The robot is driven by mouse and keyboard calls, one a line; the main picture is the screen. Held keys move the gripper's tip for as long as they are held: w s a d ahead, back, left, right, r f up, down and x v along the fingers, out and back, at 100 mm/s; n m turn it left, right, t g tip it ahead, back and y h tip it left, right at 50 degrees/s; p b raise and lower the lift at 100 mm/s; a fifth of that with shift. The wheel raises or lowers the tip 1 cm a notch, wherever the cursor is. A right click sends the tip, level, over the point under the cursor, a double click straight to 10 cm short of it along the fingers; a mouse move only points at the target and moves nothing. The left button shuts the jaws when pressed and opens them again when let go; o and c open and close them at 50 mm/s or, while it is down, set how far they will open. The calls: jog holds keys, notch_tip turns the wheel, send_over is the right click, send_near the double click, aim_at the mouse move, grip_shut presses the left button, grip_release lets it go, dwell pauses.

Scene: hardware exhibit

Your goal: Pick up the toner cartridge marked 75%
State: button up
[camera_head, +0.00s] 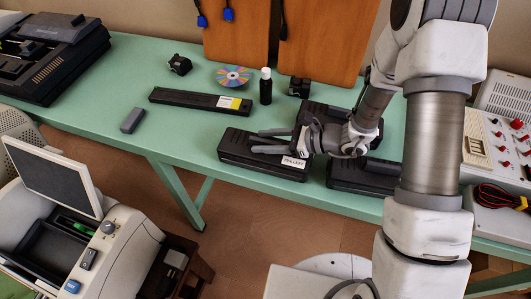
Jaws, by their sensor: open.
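A black toner cartridge (240,152) lies flat near the front edge of the green table. Its white label, at its right end, seems to read "75% LEFT", though the print is small. My gripper (258,141) is open, with its two fingers pointing left over the top of this cartridge. I cannot tell whether the fingers touch it. The gripper and wrist hide part of its right side. Two similar black cartridges lie close by, one behind my wrist (313,108) and one to the right (352,178), both partly covered by my arm.
A machine with a screen (55,178) stands at front left. The table's left middle is mostly clear.

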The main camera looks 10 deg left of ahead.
grip_shut()
jog(key=shift+r, duration=0.1)
dwell(1.2)
